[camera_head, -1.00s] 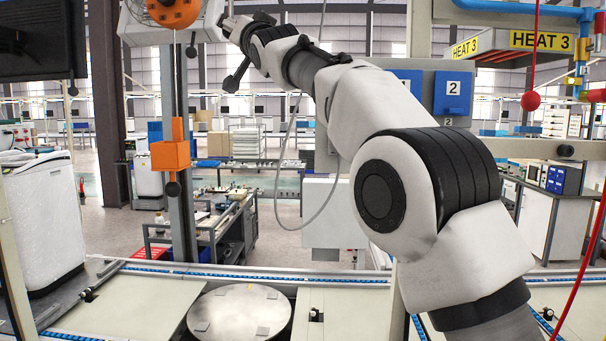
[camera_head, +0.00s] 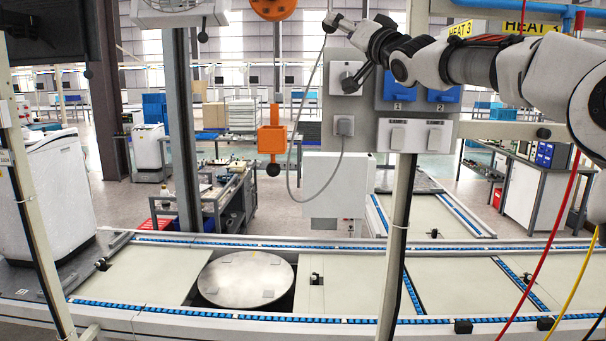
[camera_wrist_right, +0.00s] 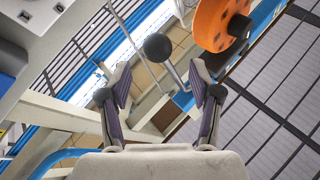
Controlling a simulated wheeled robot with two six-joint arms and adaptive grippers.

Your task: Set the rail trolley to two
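The rail trolley appears to be the orange disc (camera_head: 272,8) at the top edge of the head view, with an orange block (camera_head: 272,140) hanging below it. The disc also shows in the wrist view (camera_wrist_right: 218,22), beside a dark ball (camera_wrist_right: 158,47) on a thin rod. My right gripper (camera_head: 341,52) is open and empty, to the right of the disc and apart from it. In the wrist view its spread fingers (camera_wrist_right: 161,93) have the ball beyond them, not between them. The rail is mostly out of the head view. My left gripper is not in view.
A panel with blue switches labelled 1 (camera_head: 397,90) and 2 (camera_head: 443,92) stands behind my right gripper. A grey column (camera_head: 181,120) stands left of the trolley. A round metal plate (camera_head: 246,279) lies in the conveyor below. Red and yellow cables hang at the right.

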